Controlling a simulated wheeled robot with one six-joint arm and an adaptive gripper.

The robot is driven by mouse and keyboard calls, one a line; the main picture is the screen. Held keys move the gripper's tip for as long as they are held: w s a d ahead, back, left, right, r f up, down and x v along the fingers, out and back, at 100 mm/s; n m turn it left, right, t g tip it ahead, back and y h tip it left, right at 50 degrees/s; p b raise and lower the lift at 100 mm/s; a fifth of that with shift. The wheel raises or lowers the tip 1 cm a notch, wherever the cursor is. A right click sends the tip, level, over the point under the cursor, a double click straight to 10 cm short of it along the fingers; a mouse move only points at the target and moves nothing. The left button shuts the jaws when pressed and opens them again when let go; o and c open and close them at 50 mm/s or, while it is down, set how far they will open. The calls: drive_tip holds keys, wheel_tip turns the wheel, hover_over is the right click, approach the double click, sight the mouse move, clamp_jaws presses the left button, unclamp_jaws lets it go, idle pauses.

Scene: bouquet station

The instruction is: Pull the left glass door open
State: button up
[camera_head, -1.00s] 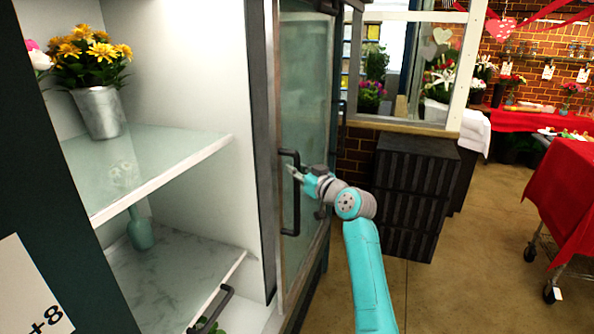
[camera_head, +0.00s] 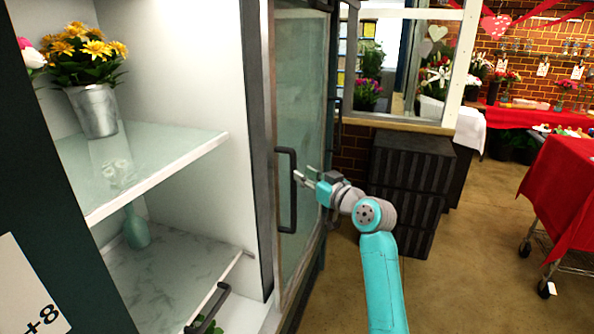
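The glass door (camera_head: 302,110) has a dark frame and stands right of the open white cabinet compartment, seen at a steep angle. Its black upright bar handle (camera_head: 292,205) is near the door's left edge. My gripper (camera_head: 304,175) is just right of the handle's upper half, pointing left. Its fingers look parted, with nothing seen between them. The pale fingertip lies close to the bar; I cannot tell whether it touches.
The open compartment holds a metal bucket of yellow flowers (camera_head: 98,110) on a glass shelf (camera_head: 150,165) and a green vase (camera_head: 136,228) below. Another black handle (camera_head: 208,310) is low at left. Dark crates (camera_head: 408,190) stand behind my arm. Floor is clear toward the red-draped cart (camera_head: 565,195).

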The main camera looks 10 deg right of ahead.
drive_tip(key=v, duration=0.5)
drive_tip(key=shift+s+d, duration=0.1)
drive_tip(key=shift+s, duration=0.2)
drive_tip(key=s+f+m+h, duration=0.2)
drive_tip(key=s+f, duration=0.3)
drive_tip(key=f, duration=0.4)
drive_tip(key=s+f+m+h, duration=0.2)
drive_tip(key=s+f, duration=0.3)
drive_tip(key=f, duration=0.5)
drive_tip(key=s+a+f+m+h, duration=0.1)
drive_tip(key=s+f, duration=0.5)
drive_tip(key=s, duration=0.2)
drive_tip(key=s+f+m+h, duration=0.1)
drive_tip(key=s+f, duration=0.5)
drive_tip(key=s, duration=0.2)
drive_tip(key=s+a+f+g+h, duration=0.1)
drive_tip(key=s+f+h, duration=0.15)
drive_tip(key=s, duration=1.55)
drive_tip(key=s+r, duration=0.3)
drive_tip(key=s, duration=0.5)
drive_tip(key=s+r+n+y, duration=0.1)
drive_tip(key=s+r, duration=0.3)
drive_tip(key=s, duration=0.5)
drive_tip(key=shift+s+a+g, duration=0.15)
drive_tip(key=shift+a+g, duration=0.15)
drive_tip(key=shift+a, duration=0.2)
